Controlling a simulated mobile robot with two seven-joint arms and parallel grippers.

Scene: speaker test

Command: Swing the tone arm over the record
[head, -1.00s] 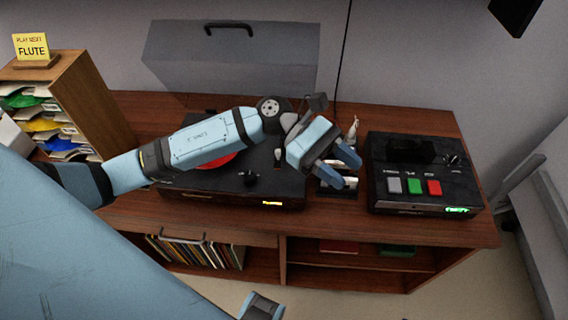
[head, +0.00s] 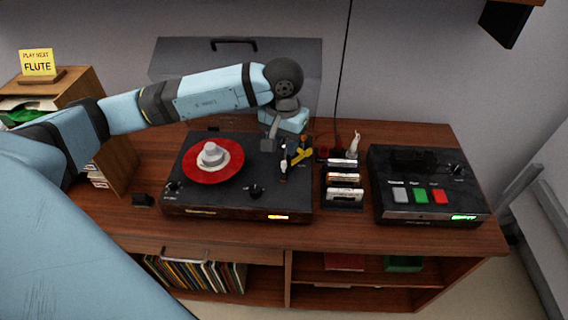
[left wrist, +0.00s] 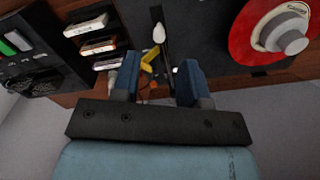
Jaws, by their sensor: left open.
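The black turntable (head: 235,200) stands on the wooden cabinet, with a red record (head: 195,173) on its left half and a white knob-like piece (head: 212,155) at the record's centre. The tone arm (head: 283,168) lies along the turntable's right side, off the record, its pale tip towards the front. In the left wrist view its pale tip (left wrist: 159,33) shows just beyond the fingers, near a yellow piece (left wrist: 150,55). My left gripper (left wrist: 158,82) is open, its fingers on either side of the arm's line. Contact cannot be told. My right gripper is out of view.
A rack of cassettes (head: 342,193) stands right of the turntable, then a player with grey, green and red buttons (head: 420,210). A pale upright object (head: 354,145) stands behind the rack. A paper sorter (head: 118,160) is at left, a grey handled panel (head: 300,65) behind.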

